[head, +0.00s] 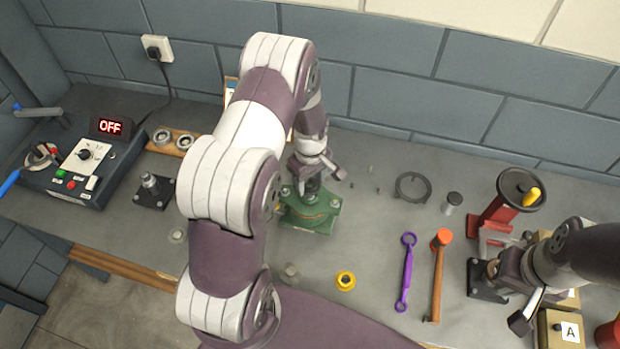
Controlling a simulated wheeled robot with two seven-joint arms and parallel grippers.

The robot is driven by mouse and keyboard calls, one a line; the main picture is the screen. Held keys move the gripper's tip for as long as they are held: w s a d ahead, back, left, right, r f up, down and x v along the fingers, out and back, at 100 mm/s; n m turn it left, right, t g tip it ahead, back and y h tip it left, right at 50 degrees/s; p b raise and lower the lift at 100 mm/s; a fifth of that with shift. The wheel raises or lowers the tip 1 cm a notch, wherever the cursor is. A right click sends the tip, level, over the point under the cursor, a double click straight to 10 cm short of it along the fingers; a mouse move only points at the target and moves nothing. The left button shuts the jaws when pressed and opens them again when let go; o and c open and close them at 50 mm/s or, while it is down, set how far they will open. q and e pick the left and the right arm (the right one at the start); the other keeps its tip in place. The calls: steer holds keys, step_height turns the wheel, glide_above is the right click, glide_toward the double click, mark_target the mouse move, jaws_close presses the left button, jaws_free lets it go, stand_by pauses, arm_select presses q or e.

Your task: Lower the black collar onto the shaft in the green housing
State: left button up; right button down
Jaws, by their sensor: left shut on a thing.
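The green housing (309,213) stands on the bench near the middle. My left gripper (314,176) is directly above it, pointing down, shut on a small dark piece that looks like the black collar (312,186). The collar is at the top of the housing; whether it touches or surrounds the shaft I cannot tell. The shaft is hidden by the collar and gripper. My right gripper (506,296) is at the right, beside a black base plate (482,281), with its fingers apart; it looks open and empty.
A black ring (413,187), a dark-capped cylinder (452,202), a purple wrench (406,272), an orange-headed hammer (438,270) and a yellow ring (345,281) lie right of the housing. A red press (497,216) stands further right. A control box (82,170) reading OFF is left.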

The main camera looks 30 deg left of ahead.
arm_select(q)
steer(key=shift+f+b, duration=0.8)
steer(key=shift+f, duration=0.45)
steer(key=shift+f, duration=0.2)
stand_by(0.3)
steer(key=o, duration=1.1)
steer(key=shift+o, duration=0.2)
step_height(320, 180, up, 7)
steer(key=p, duration=0.5)
steer(key=shift+f, duration=0.1)
